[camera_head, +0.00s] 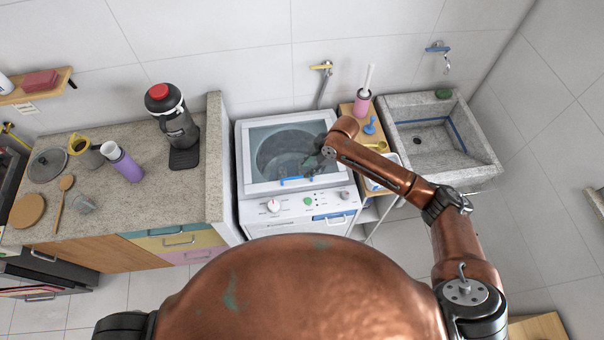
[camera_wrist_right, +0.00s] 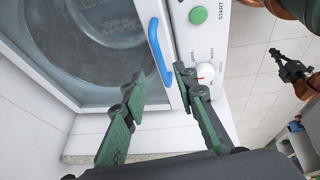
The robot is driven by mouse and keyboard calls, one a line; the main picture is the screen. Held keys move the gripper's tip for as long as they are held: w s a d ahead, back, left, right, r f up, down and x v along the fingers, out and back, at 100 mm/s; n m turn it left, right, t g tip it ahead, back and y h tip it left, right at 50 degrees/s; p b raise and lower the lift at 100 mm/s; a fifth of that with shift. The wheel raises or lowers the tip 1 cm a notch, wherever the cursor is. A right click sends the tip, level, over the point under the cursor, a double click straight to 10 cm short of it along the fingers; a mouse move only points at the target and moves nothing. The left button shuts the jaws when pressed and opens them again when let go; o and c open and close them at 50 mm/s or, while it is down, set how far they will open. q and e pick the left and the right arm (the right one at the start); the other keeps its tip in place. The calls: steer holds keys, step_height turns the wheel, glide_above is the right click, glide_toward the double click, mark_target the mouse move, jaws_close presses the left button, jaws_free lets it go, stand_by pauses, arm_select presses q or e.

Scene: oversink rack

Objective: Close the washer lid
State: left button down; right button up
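The washer (camera_head: 295,205) is a white top loader standing between the counter and the sink. Its lid (camera_head: 262,128) has a clear window and a blue handle (camera_head: 297,180) along its front edge. The lid lies down flat over the drum and looks shut; I cannot tell whether a small gap is left. My right gripper (camera_head: 312,163) is over the lid's front right part. In the right wrist view, its two fingers (camera_wrist_right: 160,86) are apart and empty, close to one end of the blue handle (camera_wrist_right: 160,52). A dark gripper, apparently my left (camera_wrist_right: 291,68), shows small at the right edge.
The stone counter (camera_head: 120,205) left of the washer holds a black coffee maker (camera_head: 172,125) and a purple bottle (camera_head: 125,165). A wooden shelf (camera_head: 376,148) with a pink brush holder (camera_head: 362,103) and the stone sink (camera_head: 484,150) stand to the right.

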mark_target(302, 177)
steer(key=x, duration=0.6)
steer(key=shift+a+p, duration=0.1)
steer(key=shift+p, duration=0.25)
jaws_close()
stand_by(0.3)
